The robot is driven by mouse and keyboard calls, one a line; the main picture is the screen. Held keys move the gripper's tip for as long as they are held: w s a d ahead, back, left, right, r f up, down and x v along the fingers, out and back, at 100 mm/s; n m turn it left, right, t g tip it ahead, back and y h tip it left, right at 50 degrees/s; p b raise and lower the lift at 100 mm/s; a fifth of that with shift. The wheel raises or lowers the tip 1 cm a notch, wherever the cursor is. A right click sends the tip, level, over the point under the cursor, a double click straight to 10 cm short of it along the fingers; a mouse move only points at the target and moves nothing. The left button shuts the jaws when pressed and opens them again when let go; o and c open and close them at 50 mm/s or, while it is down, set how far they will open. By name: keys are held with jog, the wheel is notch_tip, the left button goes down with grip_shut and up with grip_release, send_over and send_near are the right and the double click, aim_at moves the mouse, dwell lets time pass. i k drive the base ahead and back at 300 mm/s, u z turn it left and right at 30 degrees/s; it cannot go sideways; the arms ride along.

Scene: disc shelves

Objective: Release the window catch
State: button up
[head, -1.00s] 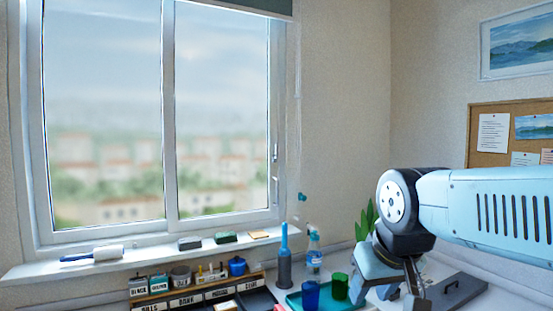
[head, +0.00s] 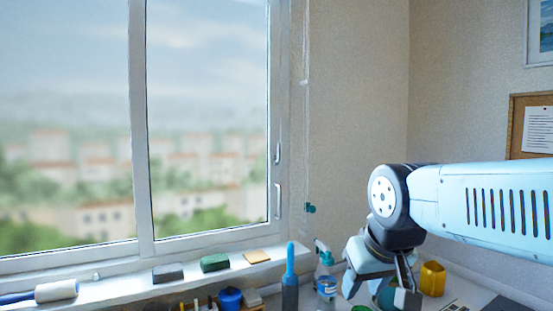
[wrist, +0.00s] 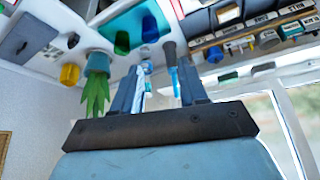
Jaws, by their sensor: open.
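The window (head: 205,120) fills the left of the head view and looks shut. On its right frame are a small upper fitting, which looks like the catch (head: 277,153), and a longer pale handle (head: 279,200) below it. Both are too small to tell their exact position. My gripper (head: 380,292) is lower and to the right of them, apart from the window and pointing down over the worktop. In the wrist view my gripper (wrist: 158,82) has its two fingers spread. They seem empty, with the spray bottle showing beyond them. The catch is not visible in the wrist view.
On the sill (head: 130,283) lie a roller (head: 55,291), a dark block (head: 168,273), a green block (head: 214,262) and a tan pad (head: 257,256). A blue-topped tool (head: 290,275) and a spray bottle (head: 326,285) stand below the window's right side. A teal knob (head: 309,208) is on the wall.

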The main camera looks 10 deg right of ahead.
aim_at(275, 159)
jog(key=z, duration=0.15)
jog(key=i, duration=0.1)
jog(key=u, duration=0.25)
jog(key=k, duration=1.3)
jog(key=z, duration=0.4)
jog(key=i, duration=1.85)
jog(key=u, duration=0.5)
